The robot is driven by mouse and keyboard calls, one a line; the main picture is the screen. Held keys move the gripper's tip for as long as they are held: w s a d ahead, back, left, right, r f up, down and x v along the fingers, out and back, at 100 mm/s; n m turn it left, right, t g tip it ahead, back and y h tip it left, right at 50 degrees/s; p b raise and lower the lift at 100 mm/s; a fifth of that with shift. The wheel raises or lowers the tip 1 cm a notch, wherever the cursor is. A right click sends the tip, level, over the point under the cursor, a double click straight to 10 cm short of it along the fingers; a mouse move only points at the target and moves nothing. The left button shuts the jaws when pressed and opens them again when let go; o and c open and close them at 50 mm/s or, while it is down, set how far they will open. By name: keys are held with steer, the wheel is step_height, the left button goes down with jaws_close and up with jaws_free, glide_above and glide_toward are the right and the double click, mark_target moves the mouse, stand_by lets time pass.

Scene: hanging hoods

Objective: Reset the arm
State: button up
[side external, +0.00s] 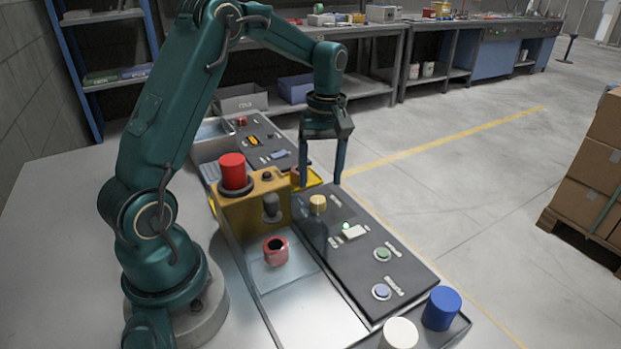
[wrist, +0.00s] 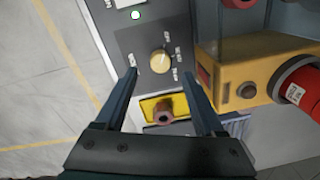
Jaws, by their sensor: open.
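My gripper (side external: 322,172) is open and empty, pointing down above the far end of the dark control panel (side external: 400,272). In the wrist view the open fingers (wrist: 167,80) frame a yellow knob (wrist: 160,60) on the panel and, nearer the palm, a yellow tray (wrist: 150,107) with a reddish-brown ring-like part (wrist: 163,111) in it. The knob (side external: 318,203) stands just below my fingertips in the side view, apart from them. My teal arm is bent over the workstation from its base at the left.
A yellow box (side external: 232,213) with a large red button (side external: 232,170) stands left of the gripper. A red hollow cylinder (side external: 276,251) sits behind a clear panel. A blue cylinder (side external: 441,308) and a white cylinder (side external: 399,334) stand at the front right. Open floor lies to the right.

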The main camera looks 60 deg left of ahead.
steer(key=s+d+r+m+t, duration=0.45)
steer(key=d+r, duration=0.45)
steer(key=r, duration=0.3)
steer(key=s+d+f+m, duration=0.1)
steer(key=s+m, duration=0.2)
steer(key=s+d+f+m+t, duration=0.1)
steer(key=s+d+m, duration=0.1)
steer(key=s+m, duration=0.1)
steer(key=s+d+f+m, duration=0.1)
steer(key=s+m, duration=0.2)
steer(key=s, duration=0.1)
steer(key=shift+d+f+t, duration=0.15)
steer(key=shift+f+t, duration=0.1)
steer(key=shift+t, duration=0.1)
steer(key=shift+r+m, duration=0.1)
steer(key=shift+m, duration=0.35)
